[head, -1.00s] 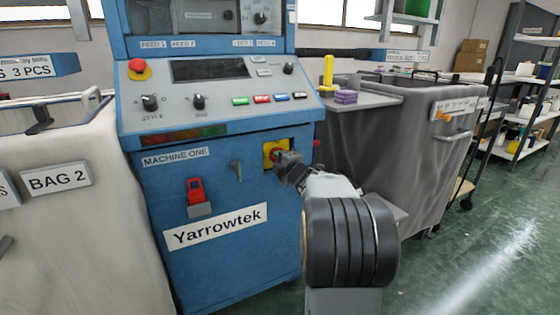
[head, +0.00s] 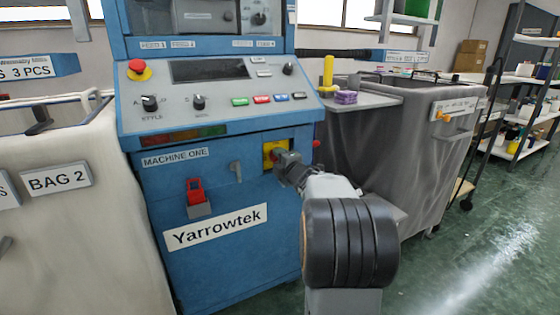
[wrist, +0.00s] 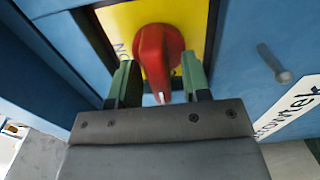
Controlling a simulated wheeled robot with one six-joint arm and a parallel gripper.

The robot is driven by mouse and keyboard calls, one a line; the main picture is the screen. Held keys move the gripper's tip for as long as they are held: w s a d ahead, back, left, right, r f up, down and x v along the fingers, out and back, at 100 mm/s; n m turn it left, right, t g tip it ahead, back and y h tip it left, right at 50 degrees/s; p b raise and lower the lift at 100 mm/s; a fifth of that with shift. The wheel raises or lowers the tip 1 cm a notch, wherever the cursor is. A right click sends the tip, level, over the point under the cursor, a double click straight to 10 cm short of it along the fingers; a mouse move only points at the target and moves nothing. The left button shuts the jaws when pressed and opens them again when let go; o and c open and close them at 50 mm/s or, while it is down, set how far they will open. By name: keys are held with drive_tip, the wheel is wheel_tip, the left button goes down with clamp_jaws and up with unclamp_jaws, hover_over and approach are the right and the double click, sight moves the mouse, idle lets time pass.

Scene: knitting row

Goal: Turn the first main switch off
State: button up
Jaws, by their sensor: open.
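The main switch is a red rotary handle (wrist: 158,62) on a yellow plate (wrist: 197,20), set in the front of the blue machine labelled MACHINE ONE. In the wrist view my gripper (wrist: 158,86) is open, with one green-padded finger on each side of the red handle. Gaps show between the fingers and the handle, so it is not clamped. In the head view the yellow plate (head: 268,150) shows only partly, because my gripper (head: 279,160) covers most of the switch. The plate's lettering is mostly hidden.
A red padlock (head: 195,190) hangs in a grey holder left of the switch, and a grey hook (head: 235,171) is between them. A red emergency button (head: 139,70) is on the sloped panel (head: 215,105). A grey bin (head: 420,160) stands close on the right.

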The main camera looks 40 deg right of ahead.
drive_tip(key=shift+s, duration=0.1)
drive_tip(key=s+a+p, duration=0.2)
drive_tip(key=s+p, duration=0.1)
drive_tip(key=s, duration=1)
drive_tip(key=shift+s+p, duration=0.25)
drive_tip(key=shift+p, duration=0.1)
drive_tip(key=a+r+m+g+h+p, duration=0.1)
drive_tip(key=a+r+m+g+p, duration=0.3)
drive_tip(key=r+p, duration=0.5)
drive_tip(key=a+r+m+g+h+p, duration=0.1)
drive_tip(key=a+r+m+h+p, duration=0.15)
drive_tip(key=r+m+p, duration=0.65)
drive_tip(key=s+a+r+m+g+y+p, duration=0.1)
drive_tip(key=s+a+r+g+y+p, duration=0.2)
drive_tip(key=a+p, duration=0.6)
drive_tip(key=s+a+r+m+g+y+p, duration=0.2)
drive_tip(key=s+a+r+g+p, duration=0.4)
drive_tip(key=s+a+p, duration=0.3)
drive_tip(key=r+y+p, duration=0.1)
drive_tip(key=p, duration=0.1)
drive_tip(key=shift+m+p, duration=0.3)
drive_tip(key=shift+p, duration=0.1)
